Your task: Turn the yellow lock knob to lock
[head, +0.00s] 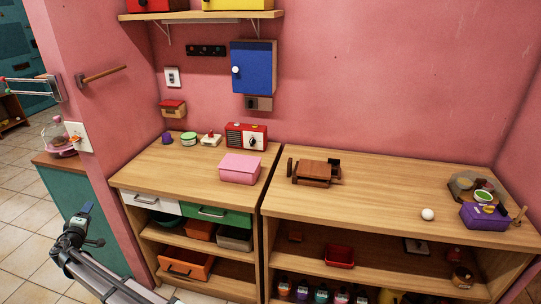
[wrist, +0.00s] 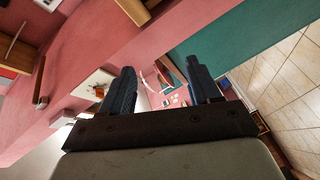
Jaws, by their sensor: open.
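A small orange-yellow piece (head: 75,139) sits on a white wall plate (head: 82,131) on the pink wall at the left in the head view. It may be the lock knob, but it is too small to be sure. In the wrist view a white plate (wrist: 88,83) shows to the left, partly behind the left finger. My gripper (head: 93,225) is at the lower left of the head view, below the plate and apart from it. In the wrist view my gripper (wrist: 160,68) has its two dark fingers spread with nothing between them.
A teal cabinet (head: 75,200) with a brown top stands below the plate, bearing a glass jar (head: 55,132). A wooden peg (head: 105,73) juts from the wall above. A wooden counter (head: 150,173) with a pink box (head: 240,168) stands to the right.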

